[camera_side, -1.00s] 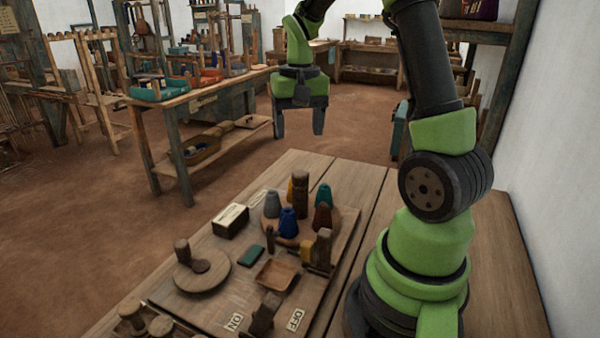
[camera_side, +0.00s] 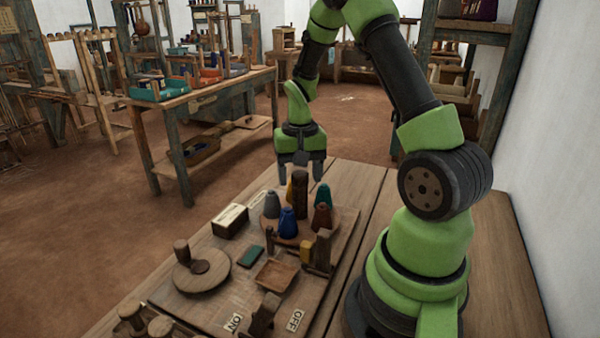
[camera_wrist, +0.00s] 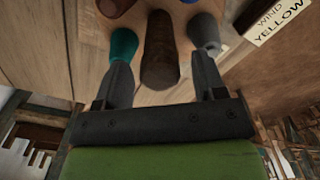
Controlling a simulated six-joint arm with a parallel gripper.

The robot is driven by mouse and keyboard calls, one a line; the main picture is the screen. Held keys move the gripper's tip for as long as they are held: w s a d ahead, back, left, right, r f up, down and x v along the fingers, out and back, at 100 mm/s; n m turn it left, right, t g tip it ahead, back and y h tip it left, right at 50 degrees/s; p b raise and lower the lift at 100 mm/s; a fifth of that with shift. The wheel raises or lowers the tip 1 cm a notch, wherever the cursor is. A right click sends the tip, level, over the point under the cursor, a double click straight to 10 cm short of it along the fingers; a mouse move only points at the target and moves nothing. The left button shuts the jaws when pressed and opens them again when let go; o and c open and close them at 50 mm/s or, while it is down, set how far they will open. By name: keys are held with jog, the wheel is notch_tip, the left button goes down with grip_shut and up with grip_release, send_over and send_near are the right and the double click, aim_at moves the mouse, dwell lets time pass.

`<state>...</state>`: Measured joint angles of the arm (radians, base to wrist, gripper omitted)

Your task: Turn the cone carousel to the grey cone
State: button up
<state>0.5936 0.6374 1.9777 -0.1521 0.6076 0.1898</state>
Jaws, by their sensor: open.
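The cone carousel (camera_side: 304,226) is a round wooden disc bearing a grey cone (camera_side: 271,205), a blue cone (camera_side: 288,222), a teal cone (camera_side: 323,196), a red-brown cone (camera_side: 321,217) and a mostly hidden yellow cone (camera_side: 290,191). A dark wooden post (camera_side: 300,196) stands among them. My gripper (camera_side: 299,170) is open and empty, above the far side of the carousel near the post top. In the wrist view, the post (camera_wrist: 160,45) lies between the open fingers, with the teal cone (camera_wrist: 123,45) beyond the left fingertip and the grey cone (camera_wrist: 204,30) beyond the right.
A block with a pale label (camera_side: 231,219) stands left of the carousel; a label in the wrist view reads "WIND YELLOW" (camera_wrist: 275,20). Nearer are a small dark peg (camera_side: 270,240), a round wooden disc with a knob (camera_side: 200,275), a shallow tray (camera_side: 276,273) and a lever (camera_side: 264,315) between ON and OFF labels.

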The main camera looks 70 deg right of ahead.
jog(key=shift+c, duration=0.2)
grip_shut()
jog(key=n, duration=0.3)
jog(key=shift+n, duration=0.4)
jog(key=n, duration=0.3)
jog(key=shift+n, duration=0.3)
jog(key=n, duration=0.3)
jog(key=shift+n, duration=1.9)
